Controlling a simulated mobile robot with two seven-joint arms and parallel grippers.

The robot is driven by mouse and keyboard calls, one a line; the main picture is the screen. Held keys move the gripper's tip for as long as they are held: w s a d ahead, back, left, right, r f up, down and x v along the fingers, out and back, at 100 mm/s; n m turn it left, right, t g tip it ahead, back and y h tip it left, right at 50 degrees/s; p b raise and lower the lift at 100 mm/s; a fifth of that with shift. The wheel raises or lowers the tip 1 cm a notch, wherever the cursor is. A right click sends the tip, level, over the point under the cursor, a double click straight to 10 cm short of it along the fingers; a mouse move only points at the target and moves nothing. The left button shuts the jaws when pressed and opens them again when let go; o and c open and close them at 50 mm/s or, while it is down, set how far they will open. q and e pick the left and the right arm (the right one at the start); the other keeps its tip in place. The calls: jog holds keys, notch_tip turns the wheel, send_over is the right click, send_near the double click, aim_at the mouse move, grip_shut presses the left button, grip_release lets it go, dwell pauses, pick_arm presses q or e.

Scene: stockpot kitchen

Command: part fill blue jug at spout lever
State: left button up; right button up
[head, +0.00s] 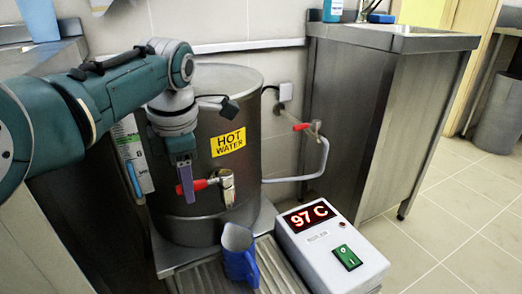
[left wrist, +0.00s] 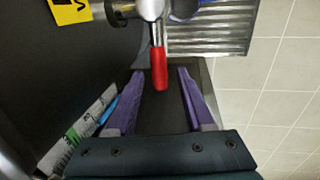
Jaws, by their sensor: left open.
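The blue jug (head: 240,262) stands upright on the ribbed metal tray, under the metal spout (head: 227,187) of the hot water boiler (head: 243,108). The spout's red lever (head: 199,185) points left in the head view. My left gripper (head: 186,190) is at the lever with purple fingers open. In the left wrist view the red lever (left wrist: 159,68) lies between the fingertips, with a gap visible on both sides. Only a blue edge of the jug (left wrist: 184,10) shows there, at the top. I cannot see the water level in the jug. My right gripper is out of view.
A white control box (head: 325,250) reading 97 C, with a green switch, stands right of the jug. The ribbed tray (head: 203,278) lies below the spout. A red-handled wall valve (head: 302,127) and pipe are behind.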

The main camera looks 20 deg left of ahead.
pick_arm(q)
jog(key=shift+c, duration=0.3)
grip_shut()
dwell(1.1)
